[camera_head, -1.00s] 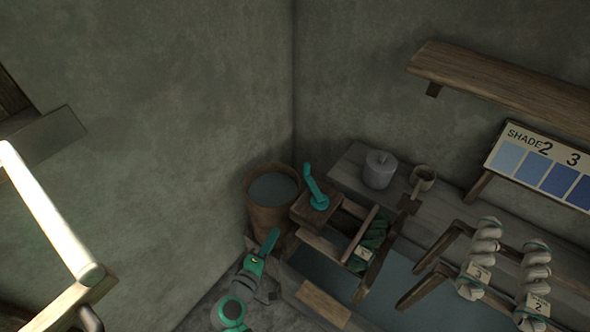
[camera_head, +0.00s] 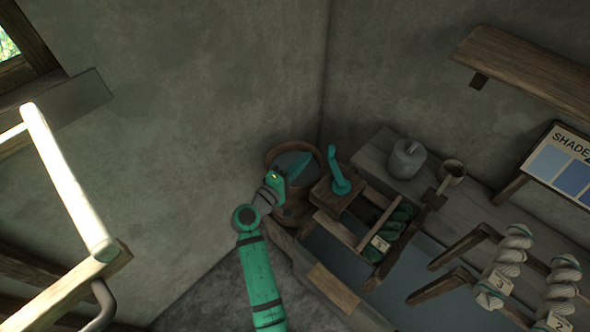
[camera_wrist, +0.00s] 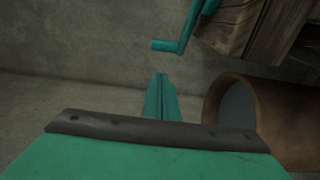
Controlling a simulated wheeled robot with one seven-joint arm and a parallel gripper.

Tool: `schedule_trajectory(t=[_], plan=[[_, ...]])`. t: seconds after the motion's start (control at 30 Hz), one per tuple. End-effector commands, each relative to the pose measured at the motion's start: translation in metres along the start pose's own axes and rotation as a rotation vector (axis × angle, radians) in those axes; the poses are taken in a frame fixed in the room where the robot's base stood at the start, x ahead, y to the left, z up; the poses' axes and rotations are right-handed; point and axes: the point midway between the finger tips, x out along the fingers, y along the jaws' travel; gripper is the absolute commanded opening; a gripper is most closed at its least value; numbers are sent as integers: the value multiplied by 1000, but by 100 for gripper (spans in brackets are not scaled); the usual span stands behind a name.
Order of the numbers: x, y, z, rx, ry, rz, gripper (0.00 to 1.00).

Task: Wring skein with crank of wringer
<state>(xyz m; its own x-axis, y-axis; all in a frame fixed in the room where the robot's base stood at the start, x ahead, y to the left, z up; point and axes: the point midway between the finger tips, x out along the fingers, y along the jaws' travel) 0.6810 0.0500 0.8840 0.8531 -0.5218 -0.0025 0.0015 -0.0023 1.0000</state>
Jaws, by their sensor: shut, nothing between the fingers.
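The teal crank (camera_head: 340,172) stands up from a wooden block at the left end of the wringer (camera_head: 345,235), a wooden frame over the vat. A dark green skein (camera_head: 396,224) with a pale tag lies in the wringer. My gripper (camera_head: 301,166) is shut and empty, in front of the bucket's rim in the head view, left of the crank and apart from it. In the wrist view, the shut fingers (camera_wrist: 160,92) point toward the wall, and the crank's handle (camera_wrist: 166,45) is just beyond their tips, with a gap between.
A brown bucket (camera_head: 288,212) with dark liquid stands close by my gripper, and shows at right in the wrist view (camera_wrist: 285,120). Pale skeins (camera_head: 507,262) hang on pegs at right.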

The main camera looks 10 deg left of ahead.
Motion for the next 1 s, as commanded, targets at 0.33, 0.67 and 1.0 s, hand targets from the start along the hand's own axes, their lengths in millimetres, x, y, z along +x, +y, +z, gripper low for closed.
schedule_trajectory(t=[0.33, 0.67, 1.0], plan=[[40, 0, 29, 0, -9, 0, 0], [43, 0, 30, 0, -3, 0, 0], [48, 0, 37, 0, -28, 0, 0]])
